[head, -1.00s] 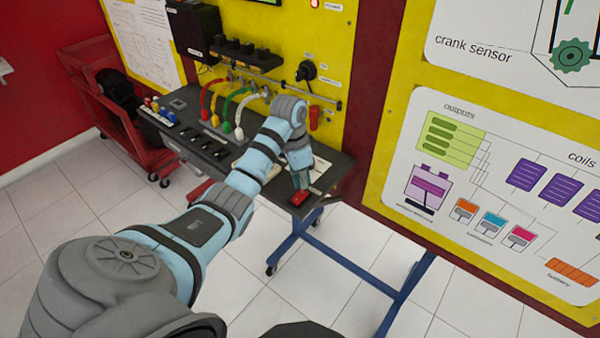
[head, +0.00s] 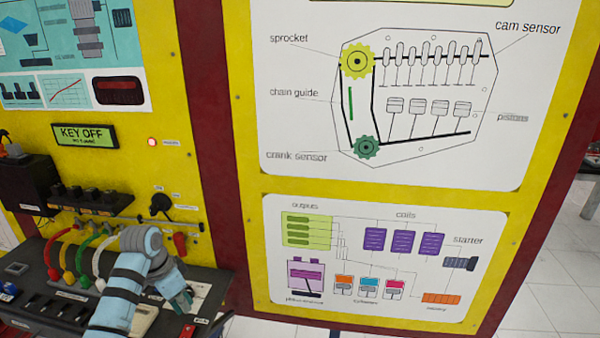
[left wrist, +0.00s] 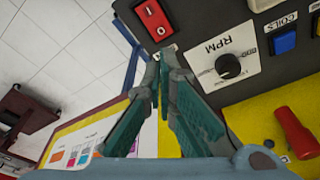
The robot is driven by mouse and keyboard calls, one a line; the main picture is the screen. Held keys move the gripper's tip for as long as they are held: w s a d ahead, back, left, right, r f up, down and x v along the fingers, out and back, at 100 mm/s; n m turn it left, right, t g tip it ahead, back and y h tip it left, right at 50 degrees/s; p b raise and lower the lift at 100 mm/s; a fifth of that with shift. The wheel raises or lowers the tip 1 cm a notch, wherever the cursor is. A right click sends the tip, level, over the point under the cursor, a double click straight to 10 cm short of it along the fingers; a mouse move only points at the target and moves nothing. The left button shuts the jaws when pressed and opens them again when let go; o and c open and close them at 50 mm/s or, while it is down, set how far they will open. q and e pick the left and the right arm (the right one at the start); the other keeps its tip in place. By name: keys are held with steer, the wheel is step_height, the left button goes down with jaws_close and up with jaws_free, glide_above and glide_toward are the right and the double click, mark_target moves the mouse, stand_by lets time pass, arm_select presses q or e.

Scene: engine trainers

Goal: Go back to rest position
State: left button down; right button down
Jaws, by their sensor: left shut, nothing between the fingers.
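My left gripper (head: 186,300) is over the right end of the dark trainer bench (head: 205,283), with its arm coming up from the lower left. In the left wrist view the two green-grey fingers of the left gripper (left wrist: 160,62) meet at their tips, with nothing between them. A red rocker switch (left wrist: 152,18) lies just beyond the fingertips, and a gap shows between them. The switch also shows at the bottom of the head view (head: 188,330). My right gripper is not in view.
An RPM knob (left wrist: 228,66) and a blue COILS button (left wrist: 285,42) sit beside the fingers. A red handle (left wrist: 295,132) sticks out nearby. Colored cables (head: 80,258) stand on the bench. The yellow panel (head: 215,215) rises close behind.

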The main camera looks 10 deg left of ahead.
arm_select(q)
steer(key=w+d+r+m+t+h, duration=0.3)
steer(key=d+t+h, duration=0.1)
steer(key=d, duration=0.4)
steer(key=w+d+r+m+t+h, duration=0.2)
steer(key=w+d+m+t+h, duration=0.15)
steer(key=d, duration=0.45)
step_height(320, 180, up, 8)
steer(key=d+t+h, duration=0.2)
steer(key=t, duration=0.4)
steer(key=s+a+n+t+y, duration=0.5)
steer(key=s+a+n+y, duration=0.3)
steer(key=a+n+y, duration=0.6)
steer(key=s+f+n+g+y, duration=0.2)
steer(key=s+f+g+y, duration=0.1)
steer(key=s+f+g, duration=0.7)
steer(key=s+d+f+m+g+h, duration=0.2)
steer(key=s+d+f+g+h, duration=0.15)
steer(key=s+f, duration=0.35)
steer(key=s+d+f+m+g+h, duration=0.25)
steer(key=s+d+f, duration=0.25)
steer(key=s, duration=0.5)
step_height(320, 180, down, 22)
steer(key=s+a+g+b, duration=0.2)
steer(key=s+f+g, duration=0.1)
steer(key=s+f, duration=1.1)
steer(key=s, duration=0.1)
steer(key=shift+s+a+f+n+b, duration=0.25)
steer(key=shift+f+n+b, duration=0.1)
steer(key=shift+f+n, duration=0.05)
